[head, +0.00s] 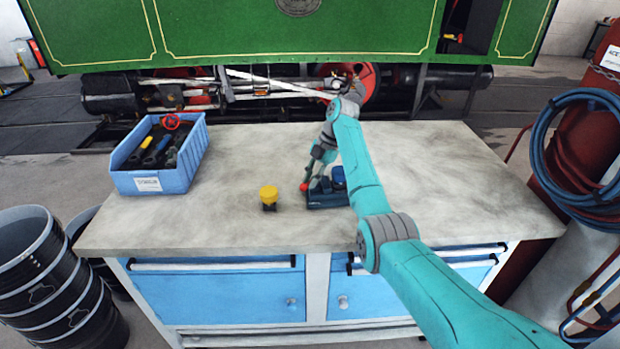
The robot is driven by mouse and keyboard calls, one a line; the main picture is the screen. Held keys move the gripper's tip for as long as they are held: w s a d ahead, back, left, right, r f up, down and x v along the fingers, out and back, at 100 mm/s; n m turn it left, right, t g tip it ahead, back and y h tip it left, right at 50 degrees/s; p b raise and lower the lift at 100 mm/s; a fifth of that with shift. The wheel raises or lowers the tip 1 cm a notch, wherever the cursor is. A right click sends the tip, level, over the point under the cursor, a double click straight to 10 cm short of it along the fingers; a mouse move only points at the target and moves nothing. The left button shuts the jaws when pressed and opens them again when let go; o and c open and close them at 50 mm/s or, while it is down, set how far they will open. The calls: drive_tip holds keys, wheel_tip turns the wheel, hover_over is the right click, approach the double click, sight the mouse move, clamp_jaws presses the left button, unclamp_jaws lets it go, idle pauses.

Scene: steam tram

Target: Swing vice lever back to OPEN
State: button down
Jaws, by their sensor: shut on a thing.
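A dark blue vice (325,199) sits on the workbench near its front middle. A red knob (304,187), seemingly the end of its lever, shows at the vice's left side. My gripper (308,181) reaches down from above with its fingertips at the red knob. It is shut on the lever there. The fingertips are small in this view, and my arm hides part of the vice's right side. Any OPEN marking is too small to read.
A yellow-topped black piece (269,197) stands just left of the vice. A blue bin (160,155) with tools stands at the bench's left. The grey benchtop (440,165) is clear at the right. A green tram (250,30) stands behind; black drums (50,275) stand at left.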

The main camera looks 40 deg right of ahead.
drive_tip(key=shift+s+n, duration=0.15)
drive_tip(key=shift+n, duration=0.45)
drive_tip(key=shift+f+g, duration=0.1)
drive_tip(key=shift+g, duration=0.2)
drive_tip(key=c, duration=1.1)
unclamp_jaws()
drive_tip(key=shift+d, duration=0.1)
